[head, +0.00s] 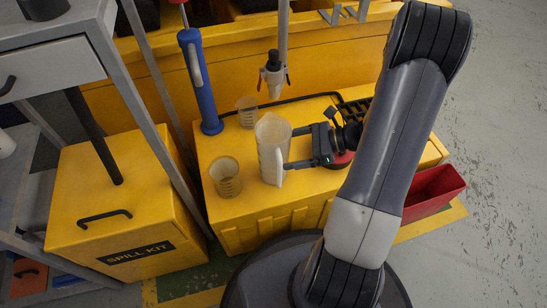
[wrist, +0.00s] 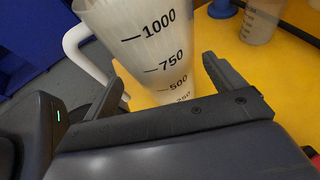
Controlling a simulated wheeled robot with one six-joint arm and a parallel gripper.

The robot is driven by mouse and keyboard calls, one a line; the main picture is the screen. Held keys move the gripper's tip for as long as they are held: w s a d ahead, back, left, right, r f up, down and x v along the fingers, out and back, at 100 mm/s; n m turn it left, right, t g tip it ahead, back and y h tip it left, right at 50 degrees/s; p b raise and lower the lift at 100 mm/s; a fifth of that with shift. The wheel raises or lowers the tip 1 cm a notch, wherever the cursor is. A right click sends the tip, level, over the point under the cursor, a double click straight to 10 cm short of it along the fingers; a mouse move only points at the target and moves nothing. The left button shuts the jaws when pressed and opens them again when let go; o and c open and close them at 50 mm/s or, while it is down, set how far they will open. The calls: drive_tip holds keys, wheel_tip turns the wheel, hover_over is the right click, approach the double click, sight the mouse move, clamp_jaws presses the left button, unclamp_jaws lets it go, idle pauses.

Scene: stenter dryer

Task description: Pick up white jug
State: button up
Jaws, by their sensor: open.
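The white jug (head: 270,137) stands upright on the yellow bench top. It also shows large in the wrist view (wrist: 135,45), with black marks 1000, 750, 500 and 250. Its white handle (wrist: 82,48) is on the left there, close to the left finger. My gripper (head: 291,147) is open and comes in from the right of the jug in the head view. In the wrist view my gripper's fingers (wrist: 160,88) point at the jug, which shows between them. I cannot tell whether either finger touches it. The jug's base is partly hidden by the gripper.
Two clear beakers stand near the jug: one in front-left (head: 226,178), one behind (head: 247,112). A blue cylinder (head: 202,85) stands at the back left. A yellow spill kit box (head: 120,205) is left of the yellow bench (head: 240,220), and a red bin (head: 433,193) is right.

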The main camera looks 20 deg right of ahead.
sight(275, 152)
drive_tip(key=b+x, duration=0.2)
drive_tip(key=x, duration=0.3)
drive_tip(key=shift+a, duration=0.3)
drive_tip(key=c, duration=0.9)
